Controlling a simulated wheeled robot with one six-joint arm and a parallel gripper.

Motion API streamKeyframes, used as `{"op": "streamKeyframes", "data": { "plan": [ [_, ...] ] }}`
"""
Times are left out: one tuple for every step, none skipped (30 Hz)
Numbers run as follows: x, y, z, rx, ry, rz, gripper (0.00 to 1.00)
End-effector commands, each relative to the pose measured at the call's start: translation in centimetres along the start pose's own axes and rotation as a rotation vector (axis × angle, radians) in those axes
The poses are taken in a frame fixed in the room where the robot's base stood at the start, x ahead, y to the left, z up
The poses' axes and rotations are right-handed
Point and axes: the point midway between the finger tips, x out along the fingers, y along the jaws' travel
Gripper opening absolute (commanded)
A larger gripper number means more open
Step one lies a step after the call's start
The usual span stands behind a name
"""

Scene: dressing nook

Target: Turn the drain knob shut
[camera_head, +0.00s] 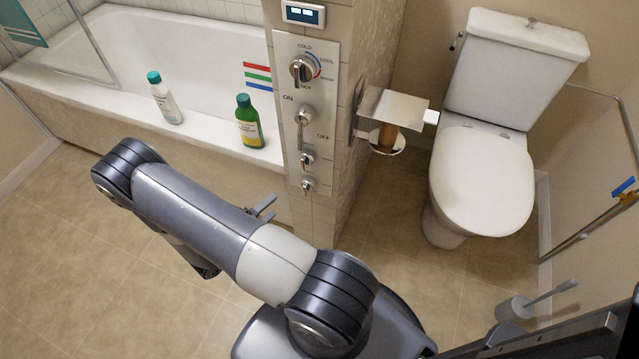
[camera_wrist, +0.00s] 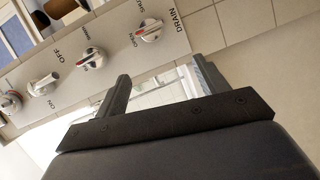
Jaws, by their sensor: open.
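The drain knob (camera_wrist: 151,30) is a small silver knob at the end of a grey control panel, beside the printed word DRAIN. A small red mark shows on its side towards the word OPEN in the wrist view. In the head view the drain knob (camera_head: 308,185) is the lowest on the panel. My gripper (camera_head: 264,207) is to the left of the panel's lower end.
The panel (camera_head: 318,100) also carries a temperature dial (camera_head: 302,69), an ON/OFF lever (camera_head: 304,117) and another knob (camera_head: 307,159). A white bottle (camera_head: 166,100) and a green bottle (camera_head: 249,125) stand on the bathtub rim (camera_head: 205,130). A toilet (camera_head: 482,185) stands right.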

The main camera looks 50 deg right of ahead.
Motion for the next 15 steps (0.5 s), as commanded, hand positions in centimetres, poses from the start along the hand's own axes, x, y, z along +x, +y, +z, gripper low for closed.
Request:
{"op": "streamKeyframes", "data": {
  "plan": [
    [0.1,-0.6,1.0,-0.037,-0.018,0.041,0.69],
    [0.1,-0.6,1.4,-0.053,-0.028,0.06,0.69],
    [0.1,-0.7,1.8,-0.071,-0.038,0.08,0.69],
    [0.1,-0.7,2.0,-0.081,-0.045,0.092,0.69],
    [0.1,-0.7,2.2,-0.089,-0.049,0.102,0.69],
    [0.2,-0.6,2.4,-0.096,-0.053,0.109,0.69],
    [0.3,-0.6,2.5,-0.099,-0.055,0.112,0.69],
    [0.4,-0.6,2.5,-0.1,-0.057,0.114,0.69],
    [0.7,-0.5,2.5,-0.101,-0.058,0.115,0.69],
    [1.0,-0.4,2.5,-0.1,-0.058,0.114,0.69],
    [1.3,-0.4,2.5,-0.1,-0.058,0.114,0.69],
    [1.8,-0.3,2.6,-0.1,-0.059,0.114,0.69],
    [2.2,-0.3,2.6,-0.099,-0.059,0.113,0.69],
    [2.7,-0.2,2.6,-0.099,-0.06,0.113,0.69],
    [3.3,-0.2,2.7,-0.098,-0.06,0.113,0.69]
  ]
}}
